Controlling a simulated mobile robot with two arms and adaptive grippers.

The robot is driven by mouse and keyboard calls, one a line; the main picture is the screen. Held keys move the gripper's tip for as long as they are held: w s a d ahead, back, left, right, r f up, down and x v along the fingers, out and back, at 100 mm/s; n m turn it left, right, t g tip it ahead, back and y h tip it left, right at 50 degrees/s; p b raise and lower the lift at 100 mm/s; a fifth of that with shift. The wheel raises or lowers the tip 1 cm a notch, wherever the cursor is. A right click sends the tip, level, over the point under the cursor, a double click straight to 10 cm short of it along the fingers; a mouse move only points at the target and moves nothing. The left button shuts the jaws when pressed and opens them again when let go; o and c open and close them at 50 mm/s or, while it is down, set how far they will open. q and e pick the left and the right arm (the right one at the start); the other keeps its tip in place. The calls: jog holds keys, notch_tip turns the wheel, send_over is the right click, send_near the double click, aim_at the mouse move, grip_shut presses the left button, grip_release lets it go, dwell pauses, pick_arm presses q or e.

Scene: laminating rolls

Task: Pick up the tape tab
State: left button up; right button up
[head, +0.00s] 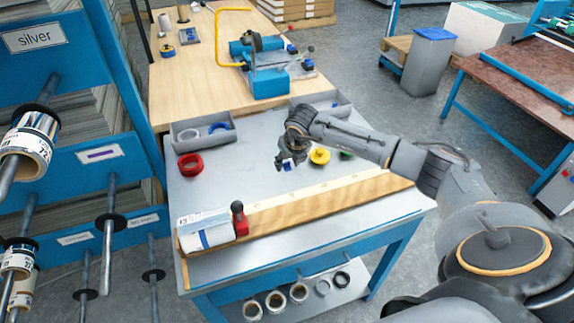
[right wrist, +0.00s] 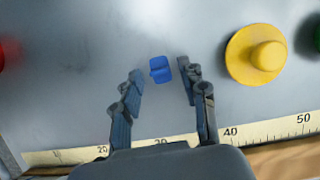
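The tape tab (right wrist: 160,69) is a small blue piece on the grey table top in the right wrist view. It lies between the fingertips of my right gripper (right wrist: 161,80), with a gap on each side. The gripper is open and holds nothing. In the head view, my right gripper (head: 287,160) points down over the table behind the wooden ruler strip, and the blue tab (head: 288,166) shows partly beside its fingers. The exact height of the fingers above the table is hard to tell. My left gripper is in neither view.
A yellow knob-topped disc (head: 319,156) stands right of the gripper, with a green one (head: 346,155) beyond. Grey bins (head: 204,131) stand behind.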

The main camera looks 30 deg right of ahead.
jog(key=c, duration=0.5)
jog(key=shift+o, duration=0.2)
jog(key=shift+r, duration=0.15)
